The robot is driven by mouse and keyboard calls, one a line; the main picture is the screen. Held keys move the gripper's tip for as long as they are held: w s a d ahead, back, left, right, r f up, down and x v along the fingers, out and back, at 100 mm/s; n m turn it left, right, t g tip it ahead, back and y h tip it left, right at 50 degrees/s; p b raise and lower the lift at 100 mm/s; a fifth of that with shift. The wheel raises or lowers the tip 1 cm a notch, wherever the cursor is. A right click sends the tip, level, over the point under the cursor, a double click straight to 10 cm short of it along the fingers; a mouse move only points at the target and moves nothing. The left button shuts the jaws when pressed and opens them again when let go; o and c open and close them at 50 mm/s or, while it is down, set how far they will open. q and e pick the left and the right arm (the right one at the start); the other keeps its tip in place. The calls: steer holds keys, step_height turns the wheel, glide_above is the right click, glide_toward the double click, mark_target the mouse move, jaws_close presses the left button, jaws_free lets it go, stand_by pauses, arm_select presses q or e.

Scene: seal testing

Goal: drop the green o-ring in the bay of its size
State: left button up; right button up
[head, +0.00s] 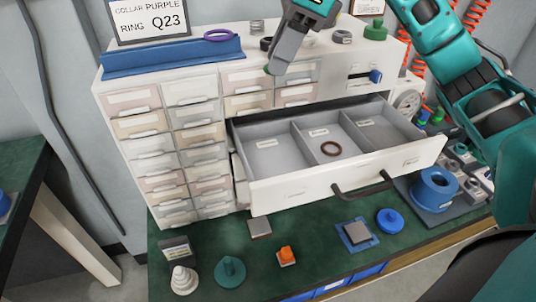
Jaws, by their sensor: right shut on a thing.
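My right gripper (270,69) reaches in from the top and is shut, its fingertips in front of the cabinet's upper small drawers. A small green bit shows at its fingertips, which looks like the green o-ring (266,70); most of it is hidden. The open drawer (290,194) lies below and to the right of the gripper. It has three bays side by side, each with a small label too small to read. The left bay (270,158) and right bay (375,133) look empty. My left gripper is not in view.
The white cabinet (238,190) carries a blue tray (170,62) with a purple ring (221,35) and a sign reading "COLLAR PURPLE RING Q23" (149,20). Several small parts stand on the green bench (315,245). A blue cylinder (433,190) is right of the drawer.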

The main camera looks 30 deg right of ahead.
steer(key=shift+w+d+r+m, duration=0.1)
steer(key=shift+d+m, duration=0.2)
steer(key=shift+m, duration=0.1)
steer(key=shift+d+f, duration=0.1)
steer(key=shift+f, duration=0.2)
steer(key=b, duration=0.4)
glide_above(273, 162)
steer(key=s+d, duration=0.1)
step_height(273, 162, down, 14)
steer(key=shift+d+f, duration=0.1)
steer(key=shift+d, duration=0.05)
steer(key=shift+f, duration=0.85)
step_height(273, 162, down, 3)
steer(key=shift+f+b, duration=0.1)
steer(key=shift+b, duration=0.2)
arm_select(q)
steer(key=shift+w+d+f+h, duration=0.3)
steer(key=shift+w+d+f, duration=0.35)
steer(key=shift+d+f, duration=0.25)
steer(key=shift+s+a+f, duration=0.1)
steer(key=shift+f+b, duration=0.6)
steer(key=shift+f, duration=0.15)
arm_select(e)
steer(key=shift+f, duration=0.6)
